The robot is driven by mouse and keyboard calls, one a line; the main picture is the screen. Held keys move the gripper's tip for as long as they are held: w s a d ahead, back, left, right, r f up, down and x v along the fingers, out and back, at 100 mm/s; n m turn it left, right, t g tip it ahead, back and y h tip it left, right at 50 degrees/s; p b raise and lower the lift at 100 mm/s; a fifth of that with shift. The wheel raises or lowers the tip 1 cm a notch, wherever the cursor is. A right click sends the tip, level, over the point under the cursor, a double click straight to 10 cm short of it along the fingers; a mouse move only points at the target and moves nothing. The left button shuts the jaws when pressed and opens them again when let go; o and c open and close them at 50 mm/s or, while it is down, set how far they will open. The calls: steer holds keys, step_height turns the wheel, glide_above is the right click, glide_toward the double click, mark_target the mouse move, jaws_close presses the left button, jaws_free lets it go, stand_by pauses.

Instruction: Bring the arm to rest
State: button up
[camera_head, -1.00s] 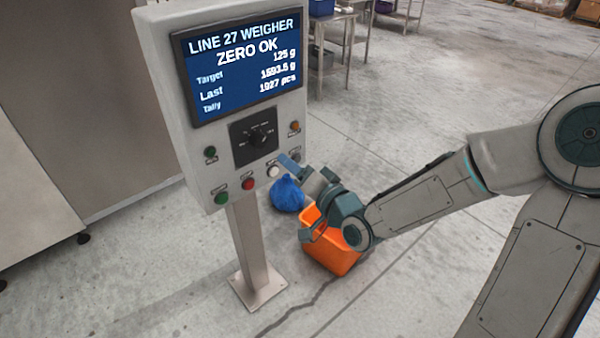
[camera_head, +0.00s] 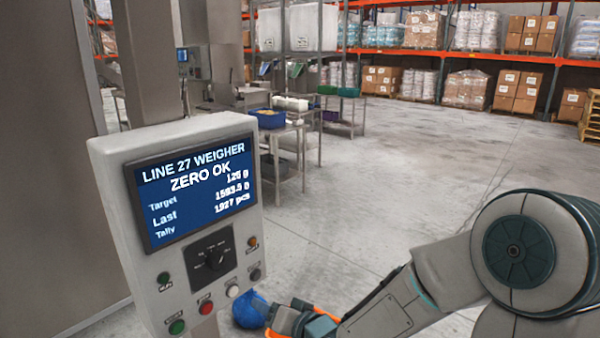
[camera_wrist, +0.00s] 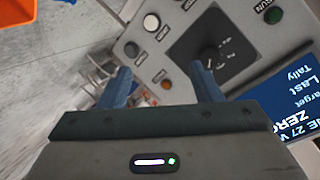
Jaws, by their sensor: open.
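My gripper (camera_wrist: 163,85) shows in the wrist view with its two blue fingers apart and nothing between them. It faces the control panel of the line 27 weigher, whose buttons and black rotary knob (camera_wrist: 208,53) fill much of that view. In the head view the weigher panel (camera_head: 110,165) stands at left, its screen (camera_head: 192,190) reading "ZERO OK". My arm (camera_head: 385,310) reaches in from the right, and its end is low, right of the panel and partly cut off by the bottom edge. Whether the fingers touch the panel cannot be told.
Loaded orange racks (camera_head: 470,58) line the back. The floor at middle right is clear.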

steer(key=s+d+f+n+g+h, duration=0.1)
steer(key=s+d+g+h, duration=0.2)
steer(key=d+h, duration=0.8)
steer(key=s+d+r+g, duration=0.1)
steer(key=s+d+r, duration=0.1)
steer(key=s, duration=0.3)
steer(key=s+d+r+g+y, duration=0.1)
steer(key=s+d+r+g, duration=0.1)
steer(key=s+d, duration=0.3)
steer(key=s+d+r+g, duration=0.1)
steer(key=s+d+r, duration=0.2)
steer(key=s, duration=0.2)
steer(key=shift+s+d+m, duration=0.15)
steer(key=shift+d+m, duration=0.05)
steer(key=shift+m, duration=0.2)
